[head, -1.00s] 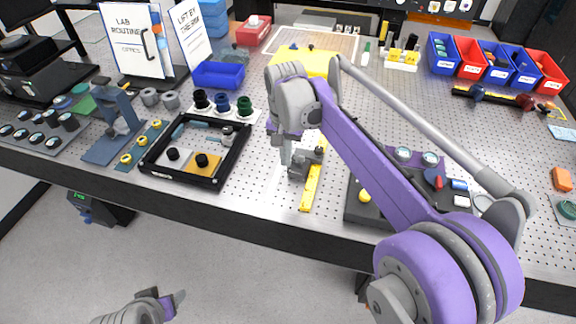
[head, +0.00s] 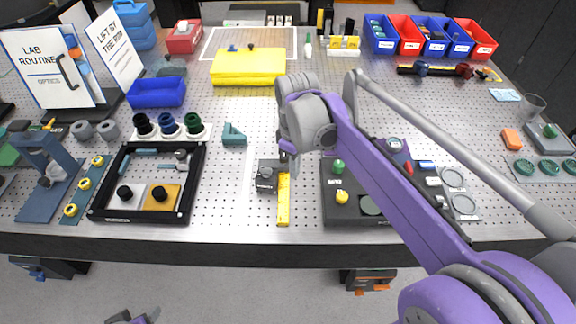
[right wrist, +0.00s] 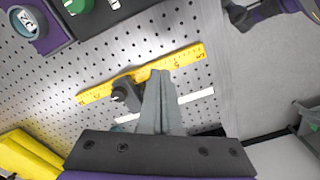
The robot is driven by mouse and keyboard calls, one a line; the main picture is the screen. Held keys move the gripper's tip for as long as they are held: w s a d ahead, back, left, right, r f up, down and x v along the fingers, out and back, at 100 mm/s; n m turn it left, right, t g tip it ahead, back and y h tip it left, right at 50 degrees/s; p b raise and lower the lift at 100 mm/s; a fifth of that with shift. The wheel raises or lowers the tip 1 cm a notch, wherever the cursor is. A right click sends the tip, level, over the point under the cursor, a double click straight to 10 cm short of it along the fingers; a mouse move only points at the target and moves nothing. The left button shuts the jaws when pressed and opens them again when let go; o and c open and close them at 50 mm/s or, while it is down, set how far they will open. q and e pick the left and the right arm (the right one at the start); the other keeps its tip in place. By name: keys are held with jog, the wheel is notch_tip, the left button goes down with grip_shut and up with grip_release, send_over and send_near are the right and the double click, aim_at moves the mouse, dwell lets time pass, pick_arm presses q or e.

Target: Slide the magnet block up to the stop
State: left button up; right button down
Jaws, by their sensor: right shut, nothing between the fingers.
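The magnet block appears to be the dark grey block (head: 267,177) with a round knob, lying against the yellow ruler (head: 283,205) on the perforated table. In the right wrist view the block (right wrist: 126,95) sits beside the ruler (right wrist: 145,73), partly hidden by my fingers. My right gripper (head: 286,157) is shut and empty, low near the block's far right side; its closed fingers show in the right wrist view (right wrist: 160,75). I cannot tell whether they touch the block. A teal angled piece (head: 234,136) stands farther back; I cannot identify the stop. Only a piece of my left gripper (head: 140,318) shows.
A black tray (head: 197,185) with small parts lies left of the block. A dark panel (head: 350,207) with coloured knobs lies close on the right. A yellow box (head: 247,70) stands behind. A pale strip (head: 249,165) of table left of the block is clear.

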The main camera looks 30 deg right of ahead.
aim_at(274, 179)
notch_tip(274, 179, down, 8)
jog(key=shift+r, duration=0.2)
jog(key=w, duration=0.1)
jog(key=w+a, duration=0.1)
jog(key=w, duration=0.1)
jog(key=shift+a, duration=0.3)
jog(key=shift+w+a, duration=0.2)
jog(key=shift+w, duration=0.15)
jog(key=shift+s, duration=0.1)
jog(key=shift+w+a, duration=0.3)
jog(key=shift+w, duration=0.2)
jog(key=shift+w+a, duration=0.25)
jog(key=shift+w, duration=0.25)
jog(key=shift+s, duration=0.1)
